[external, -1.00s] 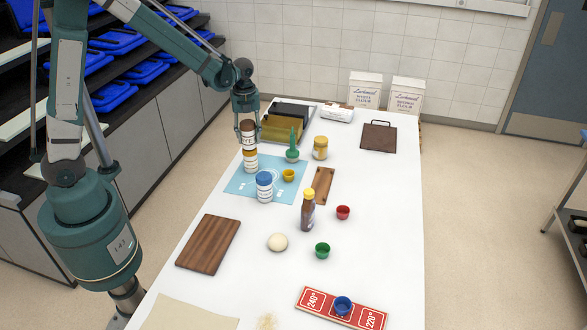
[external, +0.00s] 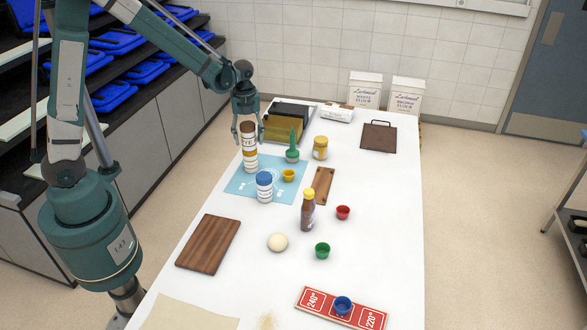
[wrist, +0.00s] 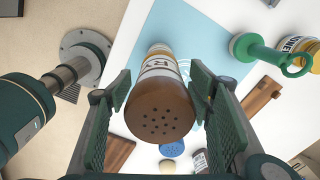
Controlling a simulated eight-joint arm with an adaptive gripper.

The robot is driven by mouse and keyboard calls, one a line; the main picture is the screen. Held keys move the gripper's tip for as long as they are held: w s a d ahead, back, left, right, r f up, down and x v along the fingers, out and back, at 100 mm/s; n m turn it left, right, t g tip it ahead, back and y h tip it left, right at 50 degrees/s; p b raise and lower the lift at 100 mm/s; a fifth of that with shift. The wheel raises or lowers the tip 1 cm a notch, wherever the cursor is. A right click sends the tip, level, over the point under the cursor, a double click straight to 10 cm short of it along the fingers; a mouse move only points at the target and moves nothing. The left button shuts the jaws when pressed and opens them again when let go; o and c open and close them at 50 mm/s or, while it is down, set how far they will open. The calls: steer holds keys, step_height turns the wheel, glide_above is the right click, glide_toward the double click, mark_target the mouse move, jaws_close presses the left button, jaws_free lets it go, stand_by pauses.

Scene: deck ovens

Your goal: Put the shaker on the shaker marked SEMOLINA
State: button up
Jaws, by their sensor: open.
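A white shaker with a brown perforated cap (external: 248,129) stands upright on top of another white shaker (external: 250,164) with a mustard-yellow cap band. My gripper (external: 247,133) is open around the upper shaker's cap end. The lower shaker is mostly hidden there.
The stack stands on a light blue mat (external: 236,186). A brown board (external: 208,244) lies nearer. The table's left edge is close.

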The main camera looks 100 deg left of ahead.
mark_target(247, 124)
steer(key=shift+r, duration=0.15)
steer(key=shift+r, duration=6)
steer(key=w+d+r+n+t+y, duration=0.1)
steer(key=w+d+r+n+t, duration=0.2)
steer(key=d, duration=1.2)
steer(key=w+d+r+n, duration=0.3)
steer(key=d+r, duration=0.3)
steer(key=d, duration=0.8)
steer(key=s+d+n+t, duration=0.2)
steer(key=s+d+n, duration=0.1)
steer(key=d, duration=0.9)
steer(key=s+d+n+t+h, duration=0.1)
steer(key=s+d, duration=0.4)
steer(key=d, duration=0.7)
steer(key=n+t, duration=0.1)
steer(key=n, duration=0.1)
steer(key=shift+s+d+f+n, duration=0.2)
steer(key=shift+s+n, duration=0.1)
